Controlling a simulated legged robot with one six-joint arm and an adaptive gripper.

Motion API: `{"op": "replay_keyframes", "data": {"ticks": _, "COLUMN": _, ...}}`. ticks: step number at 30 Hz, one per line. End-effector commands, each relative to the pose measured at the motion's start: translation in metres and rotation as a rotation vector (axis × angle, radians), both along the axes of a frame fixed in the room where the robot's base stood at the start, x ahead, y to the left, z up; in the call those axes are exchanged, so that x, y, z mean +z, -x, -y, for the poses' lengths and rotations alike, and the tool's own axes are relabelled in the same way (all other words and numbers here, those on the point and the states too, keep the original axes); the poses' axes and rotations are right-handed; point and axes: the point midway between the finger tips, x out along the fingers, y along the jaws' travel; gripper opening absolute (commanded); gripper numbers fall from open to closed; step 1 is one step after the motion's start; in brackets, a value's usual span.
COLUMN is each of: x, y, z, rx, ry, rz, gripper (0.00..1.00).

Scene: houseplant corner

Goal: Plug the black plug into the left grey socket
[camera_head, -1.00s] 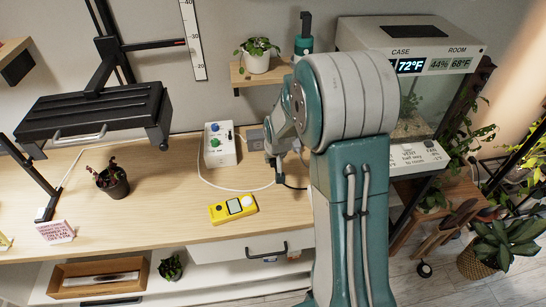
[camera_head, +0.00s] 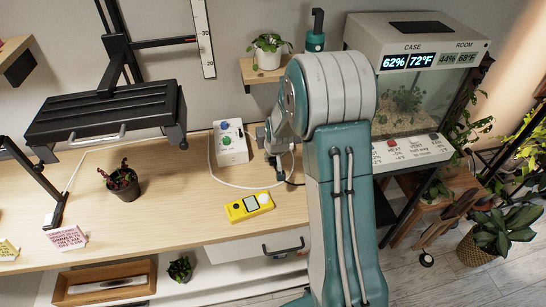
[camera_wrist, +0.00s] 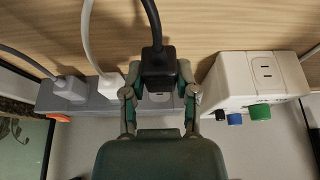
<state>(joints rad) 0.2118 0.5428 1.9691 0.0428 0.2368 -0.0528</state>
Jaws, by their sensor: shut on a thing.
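The black plug (camera_wrist: 158,72) with its black cable is between the fingers of my gripper (camera_wrist: 158,86) in the wrist view, and the gripper is shut on it. The plug overlaps a grey socket strip (camera_wrist: 52,98); I cannot tell whether its pins touch or enter a socket. A pale socket face (camera_wrist: 183,100) shows partly beside the plug. A grey plug (camera_wrist: 70,87) and a white plug (camera_wrist: 110,84) sit in the strip. In the head view my gripper (camera_head: 278,165) is low at the back of the bench, and my arm hides much of the strip.
A white box (camera_head: 230,146) with coloured knobs stands beside the strip; its outlet shows in the wrist view. A yellow device (camera_head: 249,206) and a white cord lie in front on the bench. A potted plant (camera_head: 123,184) stands left. A glass case (camera_head: 408,95) is right of my arm.

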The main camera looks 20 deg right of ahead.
Motion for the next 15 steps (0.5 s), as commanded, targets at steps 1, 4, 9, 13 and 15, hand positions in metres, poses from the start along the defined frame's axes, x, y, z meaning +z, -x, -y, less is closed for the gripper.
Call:
{"op": "replay_keyframes", "data": {"ticks": 1, "x": -0.003, "y": -0.003, "z": 0.002, "rx": -0.002, "ry": -0.001, "rz": 0.000, "gripper": 0.00}}
{"op": "replay_keyframes", "data": {"ticks": 4, "x": -0.009, "y": -0.010, "z": 0.003, "rx": -0.002, "ry": -0.001, "rz": -0.001, "gripper": 0.00}}
{"op": "replay_keyframes", "data": {"ticks": 9, "x": -0.015, "y": -0.022, "z": 0.004, "rx": 0.001, "ry": 0.002, "rz": 0.002, "gripper": 0.00}}
{"op": "replay_keyframes", "data": {"ticks": 13, "x": -0.015, "y": -0.033, "z": 0.006, "rx": 0.001, "ry": 0.001, "rz": 0.001, "gripper": 0.00}}
{"op": "replay_keyframes", "data": {"ticks": 15, "x": -0.015, "y": -0.038, "z": 0.007, "rx": 0.001, "ry": 0.002, "rz": 0.002, "gripper": 0.00}}
